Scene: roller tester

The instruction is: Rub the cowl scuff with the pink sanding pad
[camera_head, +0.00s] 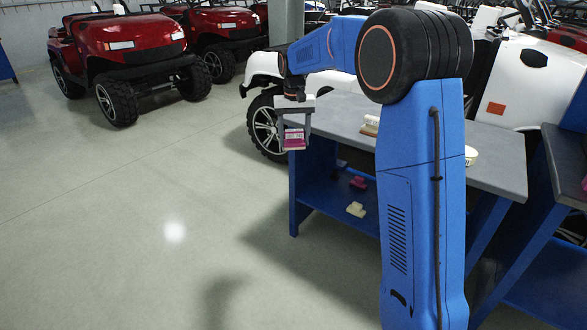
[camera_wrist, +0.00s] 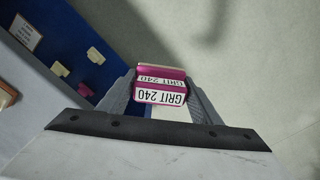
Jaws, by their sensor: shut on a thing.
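My gripper (camera_head: 294,128) is shut on the pink sanding pad (camera_head: 293,141), beside the near left corner of the workbench and above the floor. In the wrist view the pad (camera_wrist: 160,88) sits between both fingers, with white "GRIT 240" labels showing. A white cart body (camera_head: 532,78) stands behind the bench at the right, with a dark oval mark (camera_head: 534,58) and an orange patch (camera_head: 496,109). I cannot tell whether either is the cowl scuff. My gripper is well to the left of them and apart.
The blue workbench has a grey top (camera_head: 345,108) holding a tan-and-white block (camera_head: 371,125). A dark red block (camera_head: 358,183) and a cream block (camera_head: 356,209) lie on its lower shelf. Red carts (camera_head: 125,45) stand at the back left. The left floor (camera_head: 150,190) is clear.

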